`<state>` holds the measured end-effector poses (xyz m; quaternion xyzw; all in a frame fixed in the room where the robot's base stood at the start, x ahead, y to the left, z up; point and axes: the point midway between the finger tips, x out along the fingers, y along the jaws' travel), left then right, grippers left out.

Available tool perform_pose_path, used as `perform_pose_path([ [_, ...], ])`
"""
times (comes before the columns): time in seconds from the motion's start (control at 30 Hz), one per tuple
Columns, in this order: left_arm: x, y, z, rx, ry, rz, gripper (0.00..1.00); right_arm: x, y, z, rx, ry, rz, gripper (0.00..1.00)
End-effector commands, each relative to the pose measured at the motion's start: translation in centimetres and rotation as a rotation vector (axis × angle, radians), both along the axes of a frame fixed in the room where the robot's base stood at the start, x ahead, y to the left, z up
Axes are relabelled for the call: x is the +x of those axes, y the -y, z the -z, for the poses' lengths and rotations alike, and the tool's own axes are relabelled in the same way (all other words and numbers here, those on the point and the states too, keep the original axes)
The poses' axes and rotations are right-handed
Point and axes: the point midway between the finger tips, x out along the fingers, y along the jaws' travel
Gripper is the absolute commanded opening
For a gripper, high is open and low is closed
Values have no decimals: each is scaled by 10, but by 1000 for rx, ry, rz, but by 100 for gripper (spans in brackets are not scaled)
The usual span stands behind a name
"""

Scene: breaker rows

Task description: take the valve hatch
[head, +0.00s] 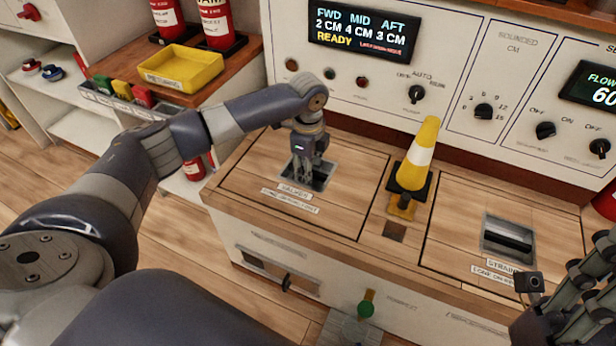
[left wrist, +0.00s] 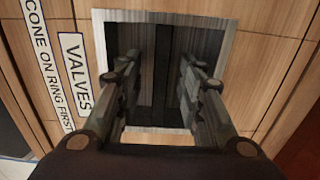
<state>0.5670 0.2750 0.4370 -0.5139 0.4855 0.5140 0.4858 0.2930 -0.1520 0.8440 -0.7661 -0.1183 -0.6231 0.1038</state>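The valve hatch (head: 335,160) is a flat wooden panel in the counter top, lying closed, with a label reading VALVES (head: 294,193). Its metal-rimmed recess (left wrist: 225,33) holds a dark handle bar (left wrist: 161,75). My left gripper (head: 308,177) points down into this recess. In the left wrist view its two fingers (left wrist: 160,95) are apart, one on each side of the bar, with gaps showing between. My right gripper (head: 570,308) is at the lower right of the head view, partly cut off; its fingertips are not clear.
A yellow and white cone (head: 417,160) stands on the strip right of the valve hatch. The strainer hatch (head: 470,215) with its own recessed handle is further right. A control panel (head: 450,50) rises behind. A yellow tray (head: 180,70) sits at the back left.

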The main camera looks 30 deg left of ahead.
Motion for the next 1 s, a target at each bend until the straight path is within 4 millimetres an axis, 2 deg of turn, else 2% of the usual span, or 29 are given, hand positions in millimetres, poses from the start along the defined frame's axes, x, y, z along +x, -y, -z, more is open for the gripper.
perform_pose_path([
  [0.1,0,0,-1,0,0,0,35,0,0,-1,0,-1,0,39],
  [0.13,0,0,-1,0,0,0,30,0,0,-1,0,-1,0,39],
  [0.27,0,0,-1,0,0,0,1,0,0,-1,0,-1,0,39],
  [0.77,2,0,-5,-2,5,0,0,0,0,-2,-1,-2,0,39],
  [0.87,2,0,-11,-3,6,-1,0,0,0,-5,-1,-2,0,39],
  [1.0,2,0,-32,-3,7,0,0,0,0,-16,-1,-2,0,39],
])
